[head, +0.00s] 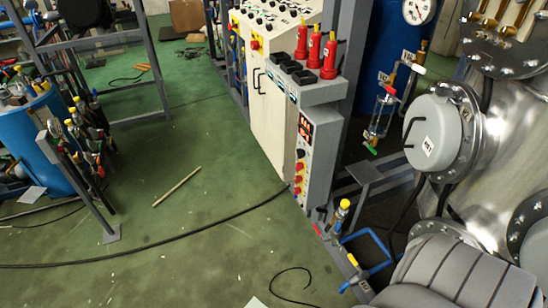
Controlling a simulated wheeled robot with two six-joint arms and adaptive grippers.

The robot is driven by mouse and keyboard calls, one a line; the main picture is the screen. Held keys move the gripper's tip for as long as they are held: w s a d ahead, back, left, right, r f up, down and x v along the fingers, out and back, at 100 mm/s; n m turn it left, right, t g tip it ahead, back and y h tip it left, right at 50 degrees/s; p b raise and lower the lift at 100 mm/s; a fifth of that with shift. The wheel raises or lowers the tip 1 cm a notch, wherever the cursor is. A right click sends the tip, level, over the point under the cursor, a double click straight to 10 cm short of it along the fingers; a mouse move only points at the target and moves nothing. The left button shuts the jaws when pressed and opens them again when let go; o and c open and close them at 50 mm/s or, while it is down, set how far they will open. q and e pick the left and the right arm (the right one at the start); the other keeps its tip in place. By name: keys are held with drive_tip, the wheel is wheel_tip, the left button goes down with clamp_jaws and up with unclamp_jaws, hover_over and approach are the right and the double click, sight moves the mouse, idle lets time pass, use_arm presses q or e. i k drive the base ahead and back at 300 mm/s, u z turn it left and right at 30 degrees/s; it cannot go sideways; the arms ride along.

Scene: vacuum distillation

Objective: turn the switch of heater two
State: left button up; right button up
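A narrow grey control box (319,160) stands near the middle of the head view, with lit red digital displays (305,130) on its front. Below the displays is a column of small black, red and yellow knobs or buttons (299,179). A cream cabinet (268,95) stands against its left side, with a sloped panel of several dark knobs (277,17) and a red-and-yellow button (255,45). The labels are too small to read, so I cannot tell which control is the switch of heater two. Neither of my grippers is in view.
Red bottle-like items (328,60) stand atop the control box. A steel vessel (505,150), blue piping (369,246) and a ribbed grey body (455,272) fill the right. A black cable (150,246) crosses the green floor (170,200), which is mostly clear. A blue drum (30,150) stands left.

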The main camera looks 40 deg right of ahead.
sight(298, 179)
drive_tip(key=i, duration=2.3)
drive_tip(key=z, duration=4.15)
